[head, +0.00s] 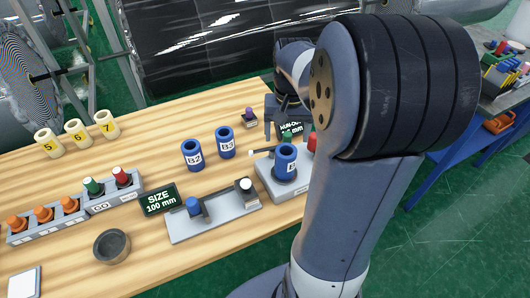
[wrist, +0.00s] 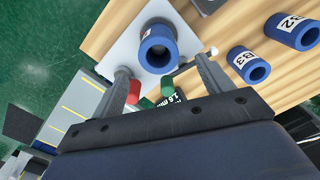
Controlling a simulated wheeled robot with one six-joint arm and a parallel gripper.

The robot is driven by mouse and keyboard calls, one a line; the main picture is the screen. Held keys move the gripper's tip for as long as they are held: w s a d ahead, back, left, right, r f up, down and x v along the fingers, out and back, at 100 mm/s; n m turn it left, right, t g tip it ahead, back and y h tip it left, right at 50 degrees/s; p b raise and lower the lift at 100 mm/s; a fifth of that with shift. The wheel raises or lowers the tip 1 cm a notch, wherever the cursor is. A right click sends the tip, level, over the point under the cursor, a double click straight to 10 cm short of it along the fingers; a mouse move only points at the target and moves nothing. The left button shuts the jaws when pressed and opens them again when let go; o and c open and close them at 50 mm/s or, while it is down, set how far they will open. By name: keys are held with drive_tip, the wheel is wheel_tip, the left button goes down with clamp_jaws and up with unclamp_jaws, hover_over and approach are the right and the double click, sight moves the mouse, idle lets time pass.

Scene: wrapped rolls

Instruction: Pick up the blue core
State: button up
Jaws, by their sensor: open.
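A blue core (head: 286,160) stands upright on a grey fixture (head: 262,180), its label partly hidden by my arm. In the wrist view this blue core (wrist: 158,48) shows its open end, just beyond and between my fingertips. My gripper (wrist: 163,68) is open and empty, apart from the core. In the head view my gripper (head: 287,120) is partly hidden behind my arm, at the far side of the fixture. Two other blue cores, B2 (head: 193,156) and B3 (head: 225,143), stand on the wooden table to the left.
Red and green knobs on the fixture lie near my fingers; the red one (wrist: 133,92) is beside the left finger. A run-out sign (head: 291,127) is close by. A size gauge (head: 215,217), its sign (head: 160,200) and a grey ring (head: 112,246) stand left on the table.

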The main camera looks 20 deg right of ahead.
sight(286, 146)
drive_tip(key=shift+o, duration=0.2)
drive_tip(key=shift+w+d+f, duration=0.1)
drive_tip(key=shift+w+f, duration=0.2)
wheel_tip(286, 146, down, 5)
drive_tip(key=shift+f, duration=0.1)
drive_tip(key=shift+s+f+p, duration=0.15)
drive_tip(key=shift+f+p, duration=0.25)
drive_tip(key=shift+f, duration=0.9)
drive_tip(key=shift+s+f+p, duration=0.15)
drive_tip(key=shift+f+p, duration=0.25)
drive_tip(key=shift+f, duration=0.9)
drive_tip(key=shift+c, duration=0.2)
drive_tip(key=c, duration=1.2)
wheel_tip(286, 146, up, 10)
drive_tip(key=shift+r+b, duration=0.1)
drive_tip(key=shift+b, duration=0.45)
